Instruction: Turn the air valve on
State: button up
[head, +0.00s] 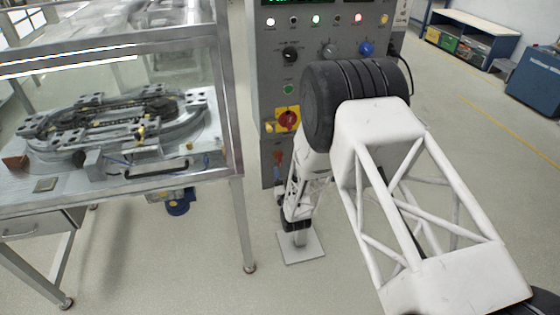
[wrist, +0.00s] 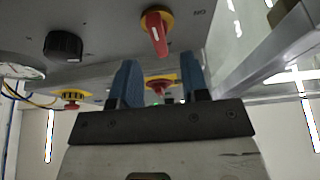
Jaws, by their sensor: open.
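A red lever handle on a yellow round plate (wrist: 154,32) shows at the top of the wrist view, with the letters "ON" upside down beside it. A smaller red-and-yellow control (wrist: 160,86) shows between my fingers, beyond them. My gripper (wrist: 160,62) has two blue fingers apart with nothing held between them. In the head view, a red knob on a yellow plate (head: 288,120) is on the grey control cabinet (head: 268,85), with a small orange-red part (head: 278,158) below it. I cannot tell which of these is the air valve. My arm covers the cabinet's lower right.
A black knob (wrist: 63,45) and another red-and-yellow button (wrist: 72,97) are left in the wrist view. The framed ring-track table (head: 232,120) stands left of the cabinet. A blue-framed bench (head: 478,30) is far right. Floor is open to the right.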

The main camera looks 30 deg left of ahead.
aim_at(280, 160)
jog(key=shift+x, duration=2.55)
jog(key=c, duration=0.7)
